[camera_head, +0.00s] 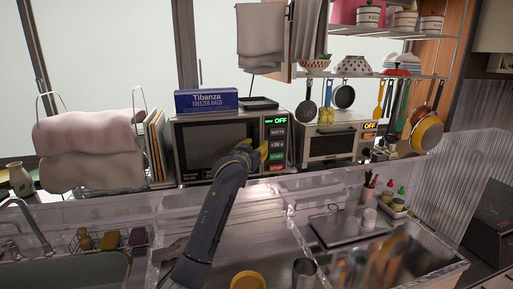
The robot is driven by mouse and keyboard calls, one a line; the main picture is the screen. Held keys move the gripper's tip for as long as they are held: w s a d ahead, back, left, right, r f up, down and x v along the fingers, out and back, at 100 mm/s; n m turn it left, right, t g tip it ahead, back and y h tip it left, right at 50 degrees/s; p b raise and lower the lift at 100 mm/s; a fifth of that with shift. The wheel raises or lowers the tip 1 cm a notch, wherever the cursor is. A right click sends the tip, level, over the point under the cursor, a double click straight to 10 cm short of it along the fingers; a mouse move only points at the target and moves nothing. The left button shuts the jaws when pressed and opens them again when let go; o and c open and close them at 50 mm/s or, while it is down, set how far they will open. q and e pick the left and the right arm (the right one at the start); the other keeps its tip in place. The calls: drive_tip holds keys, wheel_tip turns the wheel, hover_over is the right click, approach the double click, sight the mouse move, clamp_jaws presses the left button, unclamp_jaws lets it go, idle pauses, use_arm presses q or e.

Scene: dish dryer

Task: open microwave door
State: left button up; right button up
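The microwave (205,140) stands on the back counter, left of centre, with a dark door window and a control panel (276,144) on its right side. Its door looks closed. My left gripper (250,154) is in front of the door's right part, close to the panel. It hides the lower right of the door and any handle there. I cannot tell whether it touches the door, or whether its fingers are open or shut. My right gripper is not in view.
A freezer bags box (206,101) lies on the microwave. A toaster oven (330,142) stands to its right and upright boards (155,146) to its left. A clear ledge (100,209) runs before the counter. A sink (75,272) is at lower left.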

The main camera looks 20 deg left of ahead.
use_arm(q)
drive_tip(key=shift+o, duration=0.3)
clamp_jaws()
idle(0.3)
